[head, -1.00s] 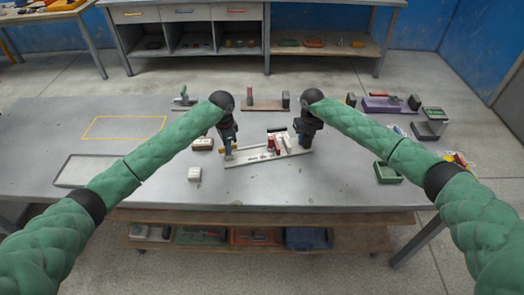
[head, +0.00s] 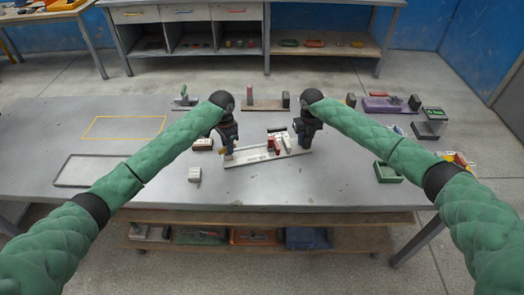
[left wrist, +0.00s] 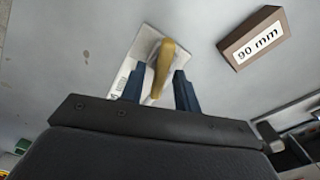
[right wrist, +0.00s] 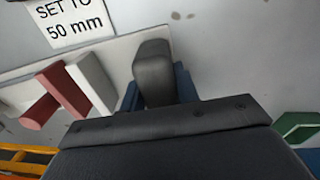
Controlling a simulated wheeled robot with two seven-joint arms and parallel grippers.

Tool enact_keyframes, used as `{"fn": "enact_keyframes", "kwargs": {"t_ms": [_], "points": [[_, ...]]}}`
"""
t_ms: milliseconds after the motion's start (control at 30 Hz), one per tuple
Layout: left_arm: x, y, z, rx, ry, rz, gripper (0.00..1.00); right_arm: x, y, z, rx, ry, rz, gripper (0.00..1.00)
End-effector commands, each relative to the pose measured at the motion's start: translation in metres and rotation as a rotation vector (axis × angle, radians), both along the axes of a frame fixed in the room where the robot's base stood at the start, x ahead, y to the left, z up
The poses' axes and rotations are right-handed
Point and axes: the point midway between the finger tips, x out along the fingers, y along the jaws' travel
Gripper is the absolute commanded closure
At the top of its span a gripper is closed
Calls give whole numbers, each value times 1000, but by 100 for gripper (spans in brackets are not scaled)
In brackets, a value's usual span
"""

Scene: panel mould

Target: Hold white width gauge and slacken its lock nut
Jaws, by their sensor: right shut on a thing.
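The white width gauge (head: 262,157) lies on the grey table, a long bar with red and white upright pieces (head: 278,144). Its brass-coloured lock nut lever (left wrist: 165,65) is at the gauge's left end. My left gripper (left wrist: 159,88) is open, its blue fingers on either side of the lever with small gaps showing. My right gripper (right wrist: 156,90) is shut on the dark grey block (right wrist: 154,70) at the gauge's right end. The red and white pieces also show in the right wrist view (right wrist: 75,85). The underside of the nut is hidden.
A "90 mm" block (left wrist: 252,37) stands near the gauge's left end. A small white block (head: 195,174), an empty tray (head: 88,171) and a green box (head: 388,172) are further out. The front table strip is clear.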

Motion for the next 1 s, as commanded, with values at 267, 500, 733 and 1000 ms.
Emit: {"fn": "enact_keyframes", "kwargs": {"t_ms": [267,500,733,1000], "points": [[0,1,0,1,1,0,65,1,-1,1,0,-1,-2,100],[1,1,19,0,-2,1,65,1,-2,1,-1,-1,-2,100],[1,1,63,0,-2,-1,65,1,-2,1,-1,-1,-2,100],[1,1,105,1,0,1,65,1,-2,1,-1,-1,-2,100]]}}
